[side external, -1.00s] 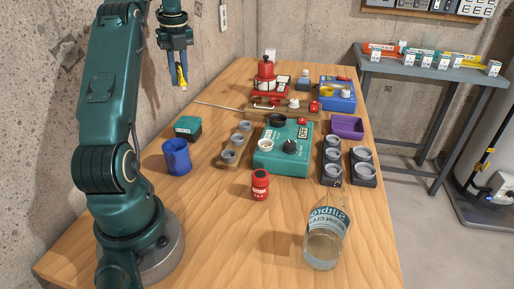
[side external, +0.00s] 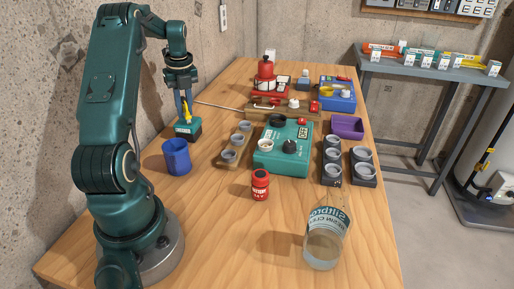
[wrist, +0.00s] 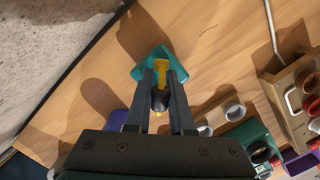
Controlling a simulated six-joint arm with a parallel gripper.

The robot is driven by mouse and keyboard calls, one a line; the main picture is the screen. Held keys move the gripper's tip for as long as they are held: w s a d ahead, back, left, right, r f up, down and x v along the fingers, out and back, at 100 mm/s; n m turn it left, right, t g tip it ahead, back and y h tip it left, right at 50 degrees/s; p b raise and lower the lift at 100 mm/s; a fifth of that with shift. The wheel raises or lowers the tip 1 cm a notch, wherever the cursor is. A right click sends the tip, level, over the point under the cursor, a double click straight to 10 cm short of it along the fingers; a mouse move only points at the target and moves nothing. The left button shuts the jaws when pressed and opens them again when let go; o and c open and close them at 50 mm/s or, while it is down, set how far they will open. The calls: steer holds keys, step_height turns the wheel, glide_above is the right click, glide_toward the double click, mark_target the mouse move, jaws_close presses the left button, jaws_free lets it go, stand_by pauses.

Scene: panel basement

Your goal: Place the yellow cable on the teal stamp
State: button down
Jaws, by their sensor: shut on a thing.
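In the wrist view the yellow cable (wrist: 161,68), with a black part, lies between my fingers, over the teal stamp (wrist: 143,71). The cable and fingers hide part of the stamp's top.
A blue cup (side external: 177,158) stands just in front of the stamp. A wooden holder with grey rings (side external: 237,146) and a teal box with knobs (side external: 270,160) are to the right. The concrete wall is close on the left. Bare table lies around the red can (side external: 260,185).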

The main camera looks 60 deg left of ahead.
steer(key=shift+f, duration=0.15)
steer(key=c, duration=0.8)
jaws_free()
